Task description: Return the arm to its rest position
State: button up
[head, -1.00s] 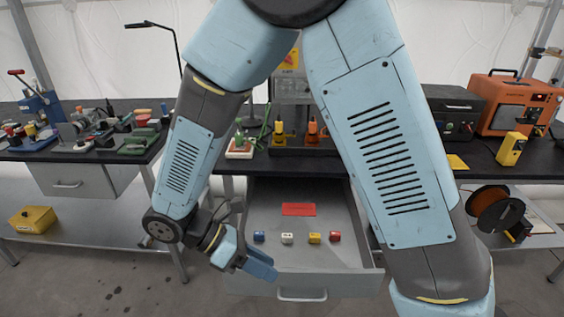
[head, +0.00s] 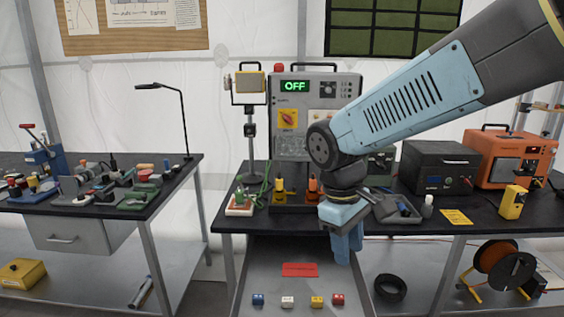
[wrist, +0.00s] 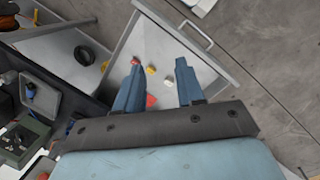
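My gripper (head: 343,246) hangs at the right in the head view, fingers pointing down, above the back right part of the open drawer (head: 262,268). In the wrist view its two blue fingers (wrist: 157,88) stand apart with nothing between them but the drawer seen beyond. My arm reaches in from the upper right and bends down at the wrist. The finger gap is hard to see in the head view.
The drawer holds a red card (head: 300,269) and blue (head: 258,299), white (head: 288,301), yellow (head: 317,301) and red (head: 338,299) blocks. Behind my gripper stand a grey tray (head: 388,208), a dark box (head: 440,167) and a panel reading OFF (head: 295,86).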

jog(key=s+d+r+m+t+y, duration=0.1)
jog(key=s+d+r+m+t, duration=0.1)
jog(key=d+r+m+t, duration=0.1)
jog(key=s+d+r+m+t+y, duration=0.1)
jog(key=d+r+m+t, duration=0.1)
jog(key=d+r+m, duration=0.3)
jog(key=shift+s+d+r+m+t, duration=0.15)
jog(key=shift+s+d+m+t, duration=0.2)
jog(key=shift+d, duration=1.1)
